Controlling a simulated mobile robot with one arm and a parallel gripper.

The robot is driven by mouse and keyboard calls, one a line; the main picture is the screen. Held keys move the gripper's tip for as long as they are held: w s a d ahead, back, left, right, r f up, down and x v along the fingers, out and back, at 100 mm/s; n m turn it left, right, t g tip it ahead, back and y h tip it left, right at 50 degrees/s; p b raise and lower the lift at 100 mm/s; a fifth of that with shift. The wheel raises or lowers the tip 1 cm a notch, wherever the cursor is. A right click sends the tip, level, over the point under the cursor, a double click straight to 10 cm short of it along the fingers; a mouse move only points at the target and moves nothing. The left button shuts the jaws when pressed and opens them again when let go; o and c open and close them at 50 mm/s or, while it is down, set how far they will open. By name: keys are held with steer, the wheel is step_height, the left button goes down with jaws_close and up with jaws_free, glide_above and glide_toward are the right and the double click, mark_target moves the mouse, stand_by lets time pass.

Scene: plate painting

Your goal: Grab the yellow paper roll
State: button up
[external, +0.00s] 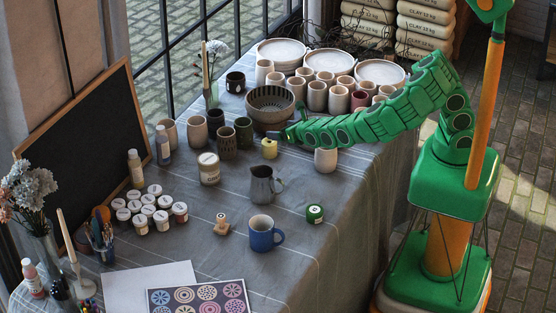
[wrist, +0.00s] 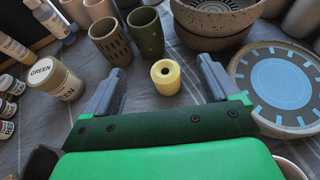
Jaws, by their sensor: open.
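The yellow paper roll (external: 269,148) stands upright on the grey tablecloth, in front of the speckled bowls. My gripper (wrist: 160,72) is open and empty, with a clear gap on both sides of the roll. In the external view my gripper (external: 283,136) reaches in from the right and is close to the roll; its fingers are small there.
Two dark cups (wrist: 128,37) stand just behind the roll. Stacked bowls (wrist: 215,22) are at the back right, and a blue-centred plate (wrist: 282,85) lies right of my right finger. A jar labelled GREEN (wrist: 55,79) is at left. A metal pitcher (external: 263,186) stands in front.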

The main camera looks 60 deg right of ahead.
glide_toward(269, 142)
steer(key=shift+w+d+f, duration=0.2)
steer(key=shift+w+f, duration=0.25)
steer(key=shift+w+d+f, duration=0.25)
steer(key=shift+w+f, duration=0.15)
steer(key=shift+w, duration=0.05)
steer(key=shift+x, duration=1)
steer(key=shift+r+x, duration=0.1)
steer(key=shift+x, duration=1.3)
steer(key=shift+r+x, duration=0.15)
steer(key=shift+x, duration=1.25)
steer(key=shift+w, duration=0.1)
steer(key=shift+c, duration=0.3)
steer(key=c, duration=1.1)
steer(key=shift+o, duration=0.2)
